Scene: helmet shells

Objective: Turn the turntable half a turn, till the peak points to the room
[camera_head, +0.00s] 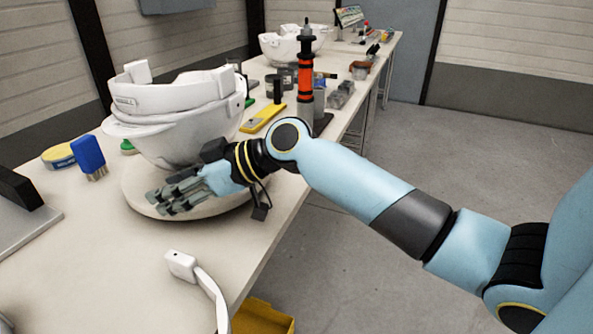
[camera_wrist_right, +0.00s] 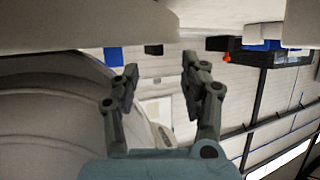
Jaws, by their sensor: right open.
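A white helmet shell (camera_head: 175,135) sits upside down, its open side up, on the round pale turntable (camera_head: 140,200). Its peak (camera_head: 112,126) appears to stick out to the left, toward the wall side. My right gripper (camera_head: 163,203) is low over the near part of the turntable, in front of the helmet, with its fingers pointing left. In the wrist view the right gripper (camera_wrist_right: 160,75) has its two fingers apart with nothing clearly between them. Whether a finger touches the turntable rim I cannot tell. My left gripper is not in view.
A white strap-like part (camera_head: 200,280) is at the near bench edge. Another white helmet (camera_head: 290,46) is farther back.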

